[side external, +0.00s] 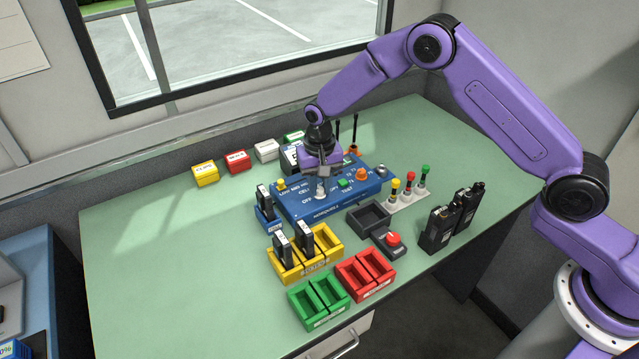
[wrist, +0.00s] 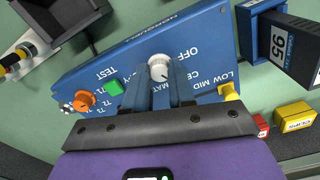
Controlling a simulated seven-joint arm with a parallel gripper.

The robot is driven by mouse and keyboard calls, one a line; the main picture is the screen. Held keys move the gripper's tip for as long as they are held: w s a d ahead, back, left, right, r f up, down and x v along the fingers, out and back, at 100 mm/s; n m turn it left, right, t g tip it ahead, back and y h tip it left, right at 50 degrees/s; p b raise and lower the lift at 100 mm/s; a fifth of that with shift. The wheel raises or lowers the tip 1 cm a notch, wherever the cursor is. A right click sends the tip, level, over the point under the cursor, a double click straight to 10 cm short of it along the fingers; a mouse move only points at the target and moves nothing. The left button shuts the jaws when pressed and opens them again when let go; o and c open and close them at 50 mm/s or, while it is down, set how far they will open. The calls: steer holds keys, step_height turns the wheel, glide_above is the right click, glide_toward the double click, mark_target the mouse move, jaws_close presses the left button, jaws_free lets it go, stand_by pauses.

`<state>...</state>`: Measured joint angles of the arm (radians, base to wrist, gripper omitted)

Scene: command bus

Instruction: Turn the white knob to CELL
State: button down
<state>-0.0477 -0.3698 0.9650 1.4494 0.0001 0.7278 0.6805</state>
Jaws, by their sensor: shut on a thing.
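The blue panel (side external: 300,208) lies on the green table, and it fills the middle of the wrist view (wrist: 115,75). Its white knob (wrist: 159,66) sits between the labels OFF and one starting CE, with other lettering partly covered by my fingers. The knob also shows in the side view (side external: 321,192), just below my gripper (side external: 322,178). In the wrist view, the two fingers of my gripper (wrist: 172,72) are close together at the knob and shut on it. The knob's pointer direction cannot be read clearly.
On the panel are a green button (wrist: 114,87), an orange knob (wrist: 84,101) and a yellow knob (wrist: 229,91). Yellow (side external: 278,267), red (side external: 351,283) and green (side external: 304,308) trays stand in front. Two black radios (side external: 438,230) stand at the right. The table's left side is clear.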

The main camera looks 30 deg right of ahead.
mark_target(320, 189)
steer(key=c, duration=0.9)
jaws_free()
steer(key=shift+c, duration=0.2)
step_height(320, 189, up, 18)
steer(key=shift+f, duration=0.25)
steer(key=s+d+r+n, duration=0.15)
steer(key=s+n, duration=0.25)
steer(key=s, duration=0.5)
steer(key=s+d+r+n, duration=0.1)
steer(key=s+d+n, duration=0.2)
steer(key=s, duration=0.7)
steer(key=s+d+r+n, duration=0.15)
steer(key=s+n, duration=0.25)
steer(key=s, duration=0.5)
steer(key=s+d+f+n, duration=0.2)
steer(key=s+d+n, duration=0.2)
steer(key=s+d, duration=0.3)
steer(key=s, duration=0.3)
steer(key=shift+s+d+f+n, duration=0.25)
steer(key=shift+d+f+n, duration=0.05)
steer(key=shift+d+f, duration=0.05)
